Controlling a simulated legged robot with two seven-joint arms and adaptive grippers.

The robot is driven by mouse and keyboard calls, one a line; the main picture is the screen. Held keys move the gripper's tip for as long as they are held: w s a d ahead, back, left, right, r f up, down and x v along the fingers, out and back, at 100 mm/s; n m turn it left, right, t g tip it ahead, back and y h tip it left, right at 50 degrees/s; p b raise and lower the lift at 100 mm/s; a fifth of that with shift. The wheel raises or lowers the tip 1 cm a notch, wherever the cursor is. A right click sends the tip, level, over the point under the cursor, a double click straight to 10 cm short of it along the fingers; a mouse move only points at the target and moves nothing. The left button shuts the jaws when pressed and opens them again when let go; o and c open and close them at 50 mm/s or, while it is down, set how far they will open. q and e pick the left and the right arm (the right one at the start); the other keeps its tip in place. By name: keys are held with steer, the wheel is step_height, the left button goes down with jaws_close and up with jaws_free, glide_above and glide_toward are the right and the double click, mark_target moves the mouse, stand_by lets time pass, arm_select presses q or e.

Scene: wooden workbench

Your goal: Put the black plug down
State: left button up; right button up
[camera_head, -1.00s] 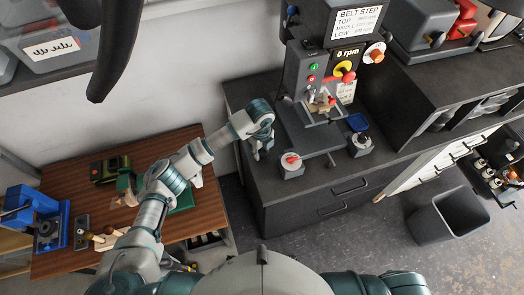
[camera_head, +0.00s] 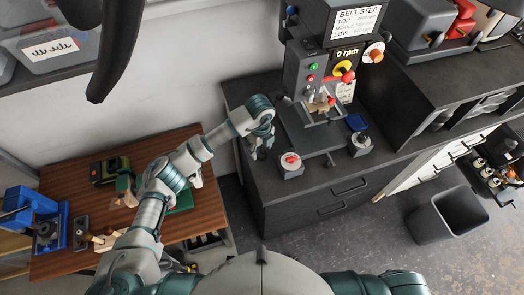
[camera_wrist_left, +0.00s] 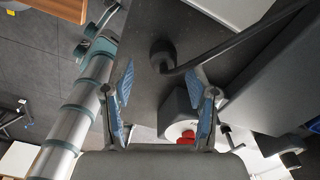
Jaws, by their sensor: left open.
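My left gripper (camera_head: 262,148) is low over the left end of the dark bench top. In the left wrist view its fingers (camera_wrist_left: 160,85) are apart, with nothing clamped between them. A round black piece, which looks like the black plug (camera_wrist_left: 162,54), is on the dark surface just beyond the fingertips. A thick black cable or rod runs from it to the upper right. In the head view I cannot make the plug out beside the gripper. My right gripper is not in view.
A drill press (camera_head: 318,75) stands on the dark bench (camera_head: 300,190). A grey box with a red knob (camera_head: 291,164) is right beside the gripper. A second small box (camera_head: 360,145) is farther right. The wooden table (camera_head: 110,225) is at left. A bin (camera_head: 447,215) stands on the floor.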

mark_target(261, 153)
arm_select(q)
step_height(261, 153, up, 4)
steer(key=shift+r+b, duration=0.1)
steer(key=shift+b, duration=0.2)
step_height(261, 153, up, 6)
steer(key=shift+d, duration=0.15)
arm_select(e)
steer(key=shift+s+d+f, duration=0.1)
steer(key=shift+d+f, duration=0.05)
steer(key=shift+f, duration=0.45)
arm_select(q)
steer(key=shift+s, duration=0.1)
